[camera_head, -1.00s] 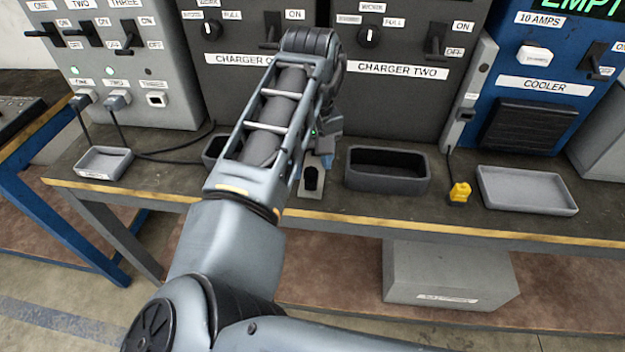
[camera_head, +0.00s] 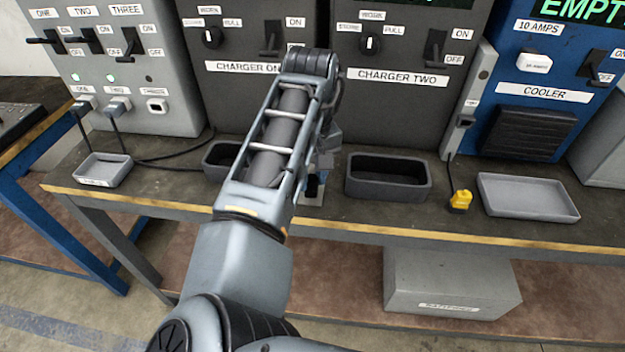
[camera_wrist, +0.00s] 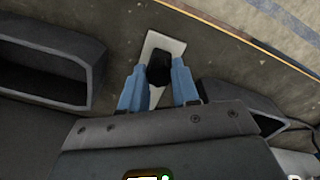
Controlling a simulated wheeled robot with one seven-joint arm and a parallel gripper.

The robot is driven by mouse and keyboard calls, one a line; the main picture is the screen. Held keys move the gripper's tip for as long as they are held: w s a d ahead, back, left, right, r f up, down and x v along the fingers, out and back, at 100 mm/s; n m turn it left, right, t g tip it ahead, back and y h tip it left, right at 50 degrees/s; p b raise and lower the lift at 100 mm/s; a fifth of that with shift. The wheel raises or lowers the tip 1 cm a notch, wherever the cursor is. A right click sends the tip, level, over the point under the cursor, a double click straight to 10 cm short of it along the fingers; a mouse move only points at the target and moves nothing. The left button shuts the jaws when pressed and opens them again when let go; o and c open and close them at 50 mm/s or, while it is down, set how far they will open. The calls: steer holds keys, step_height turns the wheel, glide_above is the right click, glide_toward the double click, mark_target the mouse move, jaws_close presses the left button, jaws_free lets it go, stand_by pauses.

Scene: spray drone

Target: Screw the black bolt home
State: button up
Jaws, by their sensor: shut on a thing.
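The black bolt (camera_wrist: 159,69) shows in the wrist view as a dark rounded head between the two blue fingertips of my gripper (camera_wrist: 158,86). My gripper is shut on it from both sides. The bolt is over a pale plate (camera_wrist: 165,42) on the bench; how deep it sits cannot be seen. In the head view my arm hides most of this spot, and only part of the pale plate (camera_head: 312,196) and a blue fingertip show below my wrist.
A dark open bin (camera_head: 388,190) stands close right of my gripper, and another (camera_head: 222,172) close left. A yellow connector (camera_head: 461,200) and a grey tray (camera_head: 528,208) lie farther right. The charger fronts (camera_head: 385,105) rise behind. A small tray (camera_head: 103,182) sits far left.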

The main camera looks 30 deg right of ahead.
jaws_close()
steer(key=m, duration=0.5)
steer(key=shift+m, duration=0.4)
steer(key=m, duration=0.3)
steer(key=shift+f+m, duration=0.1)
steer(key=shift+m, duration=0.2)
steer(key=m, duration=0.3)
steer(key=shift+m+b, duration=0.3)
steer(key=o, duration=1)
jaws_free()
steer(key=shift+m, duration=0.3)
